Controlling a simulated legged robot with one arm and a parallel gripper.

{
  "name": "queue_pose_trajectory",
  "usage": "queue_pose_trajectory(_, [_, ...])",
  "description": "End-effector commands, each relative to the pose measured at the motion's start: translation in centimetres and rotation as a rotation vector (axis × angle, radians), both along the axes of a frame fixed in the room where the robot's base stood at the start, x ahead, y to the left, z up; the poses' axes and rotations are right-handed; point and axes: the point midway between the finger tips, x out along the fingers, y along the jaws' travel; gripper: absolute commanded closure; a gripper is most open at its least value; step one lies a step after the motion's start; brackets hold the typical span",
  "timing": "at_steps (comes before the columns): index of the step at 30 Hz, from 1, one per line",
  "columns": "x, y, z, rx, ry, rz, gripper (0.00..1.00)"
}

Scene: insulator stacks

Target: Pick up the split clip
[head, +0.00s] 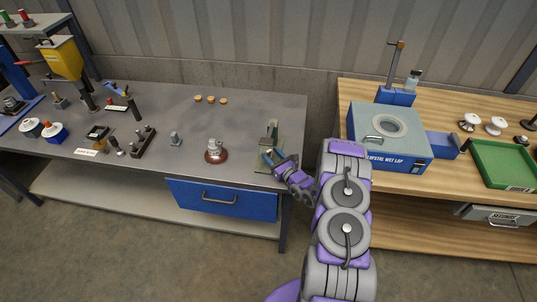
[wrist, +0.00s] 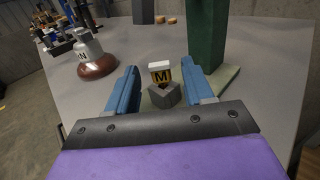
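My gripper (wrist: 165,85) is open, its two blue fingers spread apart over the grey bench. A small piece with a white top and a yellow face marked "M" (wrist: 161,74) shows between the fingers, above a small grey block (wrist: 165,95). It may be the split clip; I cannot tell for sure. Neither finger visibly touches it. In the head view my gripper (head: 272,158) is at the right end of the grey bench, beside a green stand (head: 270,134), and the small piece cannot be made out there.
A grey insulator with a brown base (wrist: 98,66) stands left of my gripper; it also shows in the head view (head: 215,152). The green stand (wrist: 205,35) rises close by on the right. Several tan discs (head: 211,99) lie farther back. A wooden bench (head: 450,110) is to the right.

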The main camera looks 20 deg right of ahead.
Motion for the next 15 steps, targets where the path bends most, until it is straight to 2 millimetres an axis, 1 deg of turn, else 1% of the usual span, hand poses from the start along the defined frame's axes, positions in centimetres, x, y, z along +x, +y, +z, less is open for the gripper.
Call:
queue_pose_trajectory(1, [-0.01, -0.02, 0.0, 0.0, 0.0, 0.0, 0.53])
queue_pose_trajectory(2, [0.0, 0.0, 0.0, 0.0, 0.0, 0.0, 0.56])
queue_pose_trajectory(15, [0.0, 0.19, 0.06, -0.003, -0.001, 0.0, 0.98])
